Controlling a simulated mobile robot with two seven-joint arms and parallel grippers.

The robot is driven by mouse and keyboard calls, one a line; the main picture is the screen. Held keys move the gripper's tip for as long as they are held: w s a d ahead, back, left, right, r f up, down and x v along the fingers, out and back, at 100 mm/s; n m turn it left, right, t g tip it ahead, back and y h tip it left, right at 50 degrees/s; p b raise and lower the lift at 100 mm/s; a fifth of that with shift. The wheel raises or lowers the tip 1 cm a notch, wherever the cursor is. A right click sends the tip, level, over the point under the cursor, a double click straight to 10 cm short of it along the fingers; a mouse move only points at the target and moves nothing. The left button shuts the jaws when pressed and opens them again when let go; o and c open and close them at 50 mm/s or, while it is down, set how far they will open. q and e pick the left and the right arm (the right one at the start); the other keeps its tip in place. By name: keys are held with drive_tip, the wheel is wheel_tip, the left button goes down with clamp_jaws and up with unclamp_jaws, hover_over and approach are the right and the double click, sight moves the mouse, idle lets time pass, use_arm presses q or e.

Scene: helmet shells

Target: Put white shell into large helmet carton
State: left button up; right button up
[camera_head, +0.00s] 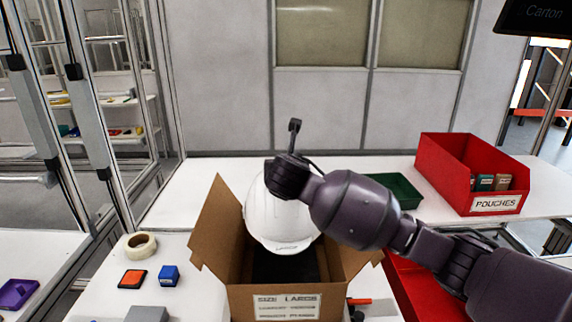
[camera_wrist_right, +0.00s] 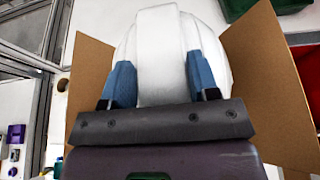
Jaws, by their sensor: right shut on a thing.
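The white shell (camera_head: 284,222) hangs at the mouth of the large helmet carton (camera_head: 270,300), an open brown box with its flaps spread and a "SIZE LARGE" label on the front. My right arm reaches in from the right, and its wrist hides part of the shell's top. In the right wrist view, my right gripper (camera_wrist_right: 160,88) has its two blue fingers on either side of the raised ridge of the white shell (camera_wrist_right: 162,50), shut on it. Brown carton flaps (camera_wrist_right: 92,80) stand on both sides. The carton's dark inside shows below the shell. My left gripper is not in view.
A red bin labelled "POUCHES" (camera_head: 435,165) stands at the back right, beside a green tray (camera_head: 405,192). A tape roll (camera_head: 135,246), an orange pad (camera_head: 132,279) and a blue block (camera_head: 168,275) lie left of the carton. A purple tray (camera_head: 17,293) is at far left.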

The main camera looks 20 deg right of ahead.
drive_tip(key=shift+f+b, duration=0.45)
drive_tip(key=shift+f, duration=2.6)
drive_tip(key=shift+f, duration=0.2)
drive_tip(key=shift+f+b, duration=0.3)
drive_tip(key=shift+f, duration=0.9)
drive_tip(key=shift+f+b, duration=1)
drive_tip(key=shift+f, duration=2.95)
wheel_tip(320, 180, down, 7)
drive_tip(key=b, duration=0.2)
drive_tip(key=shift+f, duration=0.2)
drive_tip(key=o, duration=1.5)
